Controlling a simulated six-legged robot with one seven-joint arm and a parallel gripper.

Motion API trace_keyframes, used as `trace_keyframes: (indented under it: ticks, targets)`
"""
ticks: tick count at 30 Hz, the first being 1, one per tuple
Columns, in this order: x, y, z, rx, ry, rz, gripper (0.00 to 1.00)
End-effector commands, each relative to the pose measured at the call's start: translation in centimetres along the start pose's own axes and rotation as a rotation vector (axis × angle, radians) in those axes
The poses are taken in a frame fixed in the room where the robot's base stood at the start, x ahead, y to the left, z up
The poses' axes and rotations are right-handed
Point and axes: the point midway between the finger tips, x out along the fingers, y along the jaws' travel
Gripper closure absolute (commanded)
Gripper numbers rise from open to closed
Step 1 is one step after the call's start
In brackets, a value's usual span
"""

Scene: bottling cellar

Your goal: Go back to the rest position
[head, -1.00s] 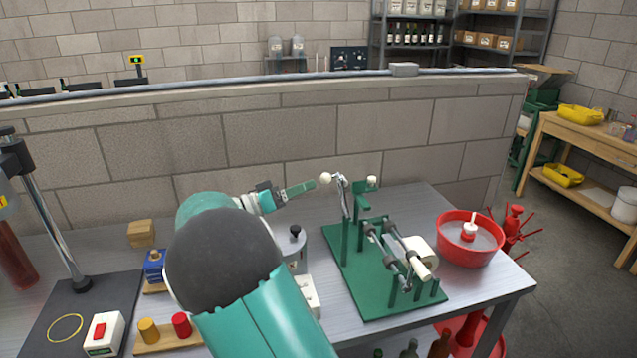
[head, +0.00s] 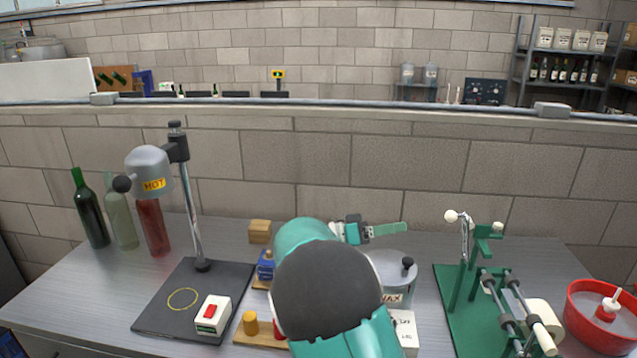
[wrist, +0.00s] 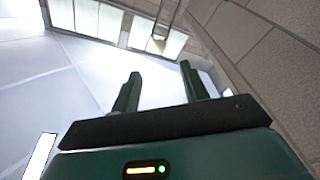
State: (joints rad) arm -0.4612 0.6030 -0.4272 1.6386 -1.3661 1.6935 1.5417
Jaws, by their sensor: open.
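My gripper (head: 386,230) is at the end of my teal arm in the head view, raised in front of the block wall and pointing right. It is above the bench, behind the wax pot (head: 392,277). In the wrist view my gripper (wrist: 163,85) shows two green fingers standing apart with nothing between them. That view looks up past the fingers at a bright ceiling, windows and a wall. My arm hides part of the bench middle.
The bench (head: 85,290) carries a heater marked HOT (head: 150,172) on a stand, several bottles, a switch box (head: 212,315), a green labelling machine (head: 460,315) and a red basin (head: 590,325). The block wall (head: 300,170) runs behind. The bench's left front is clear.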

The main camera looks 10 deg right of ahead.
Motion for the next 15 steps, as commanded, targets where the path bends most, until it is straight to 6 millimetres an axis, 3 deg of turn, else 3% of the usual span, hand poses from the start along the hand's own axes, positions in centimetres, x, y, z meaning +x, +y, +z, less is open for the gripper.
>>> trace_keyframes:
  ticks: [5,9,15]
  targets:
    - [2.1,1.7,1.8,-0.094,-0.142,-0.074,0.55]
    - [3.8,4.2,5.0,-0.23,-0.338,-0.233,0.55]
    - [3.8,7.9,9.5,-0.387,-0.555,-0.532,0.55]
